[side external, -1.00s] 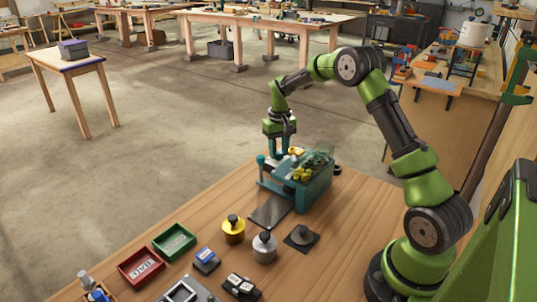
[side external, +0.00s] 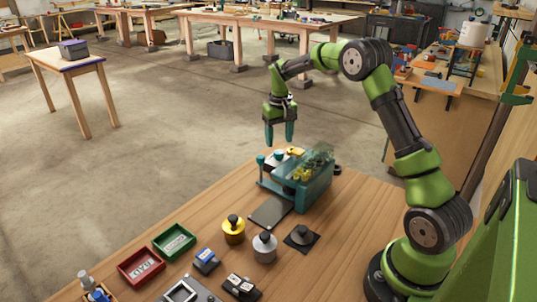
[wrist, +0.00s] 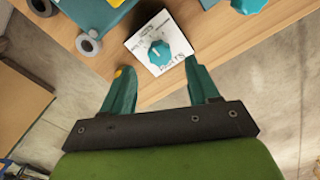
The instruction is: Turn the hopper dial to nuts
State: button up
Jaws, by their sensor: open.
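The hopper (side external: 317,192) is a teal box with a clear top and yellow pieces in it, near the far edge of the wooden bench. In the wrist view, its dial is a teal round knob (wrist: 159,53) on a white square plate (wrist: 138,42) with dark printed labels around it. The labels are too small and blurred to read surely, and I cannot tell which one the knob points to. My gripper (side external: 279,141) is open and empty, above the hopper's far end. In the wrist view my gripper (wrist: 157,65) has its two fingers spread, with the dial beyond and between the tips.
A teal post (side external: 261,160) stands at the hopper's left. A dark plate (side external: 270,212) lies before it. A yellow weight (side external: 233,229), a grey weight (side external: 264,246), a red tray (side external: 141,266) and a green tray (side external: 174,242) stand nearer. The air around my gripper is clear.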

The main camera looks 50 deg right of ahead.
aim_at(280, 155)
notch_tip(280, 155, up, 12)
dwell(0.3)
jog(key=shift+r, duration=0.1)
jog(key=s+a+r+n+t+y, duration=0.1)
jog(key=s+a+t, duration=0.6)
jog(key=s+a, duration=1.6)
jog(key=shift+s+a+r+y, duration=0.15)
jog(key=shift+s+r+y, duration=0.35)
jog(key=shift+r, duration=0.3)
